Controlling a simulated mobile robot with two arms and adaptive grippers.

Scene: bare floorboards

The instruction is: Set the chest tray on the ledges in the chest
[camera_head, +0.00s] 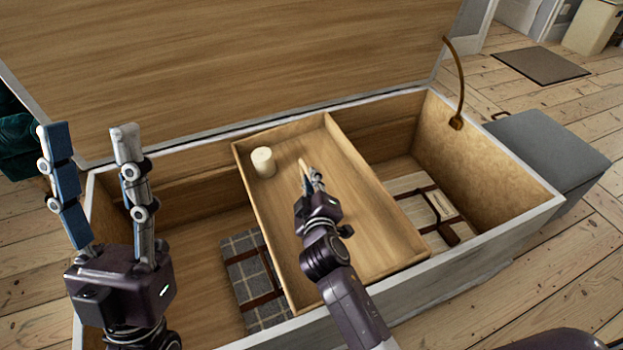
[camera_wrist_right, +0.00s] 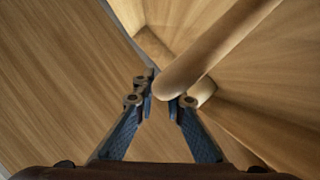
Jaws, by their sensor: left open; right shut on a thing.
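The chest tray (camera_head: 385,240), a shallow wooden box, spans the open chest (camera_head: 420,285) from back to front, near its middle. Its near end is close to the front wall; I cannot tell whether it rests on the ledges, which are not clearly visible. My right gripper (camera_head: 308,178) is over the tray floor, shut on a slim rounded wooden rod (camera_head: 303,164). The rod (camera_wrist_right: 215,50) shows large between the fingers (camera_wrist_right: 168,90) in the right wrist view. My left gripper (camera_head: 88,140) is open and empty, fingers upward, at the chest's left end.
A pale cylinder (camera_head: 263,162) stands in the tray's far left corner. Below lie a grey plaid strapped bundle (camera_head: 243,262) and a pale strapped bundle (camera_head: 415,200). The lid (camera_head: 240,60) stands open behind. A grey box (camera_head: 550,150) sits right of the chest.

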